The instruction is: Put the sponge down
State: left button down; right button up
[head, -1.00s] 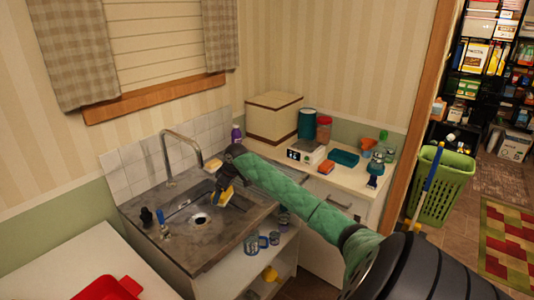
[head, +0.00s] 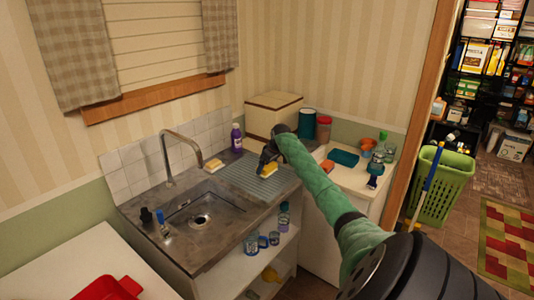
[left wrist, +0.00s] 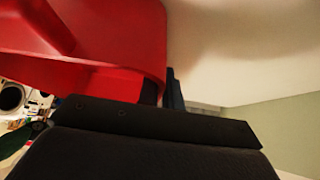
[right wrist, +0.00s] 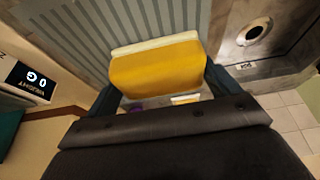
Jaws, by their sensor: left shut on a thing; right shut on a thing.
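A yellow sponge with a pale layer (right wrist: 157,68) is between the fingers of my right gripper (right wrist: 157,88), which is shut on it. In the head view the sponge (head: 267,170) is at or just above the ridged drainboard (head: 238,180), right of the basin; I cannot tell if it touches. In the left wrist view, my left gripper (left wrist: 165,92) is shut at the edge of a red plastic thing (left wrist: 110,45). The head view shows this red thing (head: 108,289) on the white surface at lower left; my left gripper is hidden there.
The sink basin (head: 202,212) is left of the drainboard. A second sponge (head: 213,165) and a purple bottle (head: 237,138) stand along the back. A cream box (head: 272,115), a scale and a teal tray (head: 344,157) are on the right counter. Glasses sit on the shelf below.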

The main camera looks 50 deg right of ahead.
aim_at(272, 169)
jog(key=shift+f, duration=3.95)
jog(key=shift+f, duration=0.1)
jog(key=o, duration=1.2)
jog(key=shift+o, duration=0.2)
jog(key=v, duration=1.2)
